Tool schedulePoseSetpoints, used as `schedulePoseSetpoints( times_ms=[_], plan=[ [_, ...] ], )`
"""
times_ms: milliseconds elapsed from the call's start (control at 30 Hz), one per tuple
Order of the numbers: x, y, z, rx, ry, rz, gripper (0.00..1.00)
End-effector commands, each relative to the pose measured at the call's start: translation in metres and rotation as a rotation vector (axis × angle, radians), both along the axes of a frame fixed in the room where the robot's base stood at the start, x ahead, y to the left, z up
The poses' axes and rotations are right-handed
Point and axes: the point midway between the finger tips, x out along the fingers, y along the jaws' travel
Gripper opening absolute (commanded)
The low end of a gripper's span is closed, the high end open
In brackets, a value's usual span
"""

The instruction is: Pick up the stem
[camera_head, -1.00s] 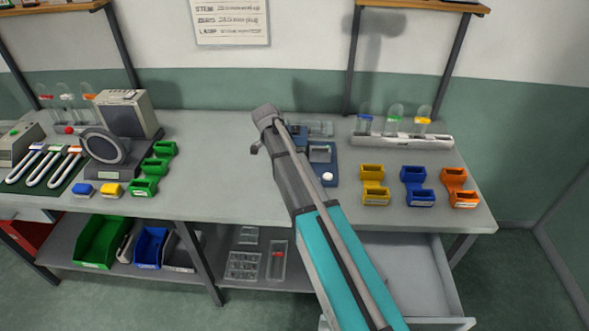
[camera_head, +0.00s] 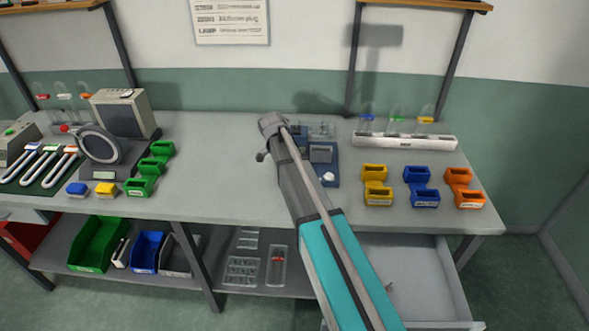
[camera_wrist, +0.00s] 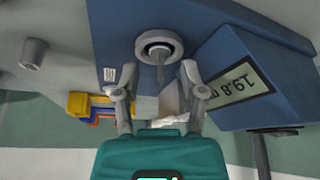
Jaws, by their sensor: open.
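My gripper (camera_wrist: 160,68) is open in the wrist view, with one finger on each side of a thin grey pin (camera_wrist: 160,72). The pin sticks out of a pale ring (camera_wrist: 158,46) on a blue device; it may be the stem, but I cannot tell for sure. Neither finger clearly touches it. The blue device has a digital display (camera_wrist: 240,86) beside the right finger. In the head view the blue device (camera_head: 331,170) is partly behind my arm, and my fingers are hidden there.
Yellow (camera_head: 375,186), blue (camera_head: 421,187) and orange bins (camera_head: 465,188) stand to the right, below a white rack (camera_head: 404,141) with tubes. Green bins (camera_head: 150,170) and a round-faced device (camera_head: 99,145) stand left. An open drawer (camera_head: 415,270) juts out below.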

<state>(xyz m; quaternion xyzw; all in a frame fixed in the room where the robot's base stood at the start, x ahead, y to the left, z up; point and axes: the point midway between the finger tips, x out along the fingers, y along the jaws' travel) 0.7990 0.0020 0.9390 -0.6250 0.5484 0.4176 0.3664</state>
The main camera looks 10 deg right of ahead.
Motion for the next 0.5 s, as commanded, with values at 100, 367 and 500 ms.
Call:
schedulePoseSetpoints(
  times_ms=[100, 367, 500],
  plan=[
    [-0.0001, -0.0002, 0.0001, 0.000, 0.000, 0.000, 0.54],
    [0.0000, -0.0004, 0.0001, 0.000, 0.000, -0.001, 0.41],
    [0.0000, -0.0005, 0.0000, 0.000, 0.000, -0.001, 0.15]
  ],
)
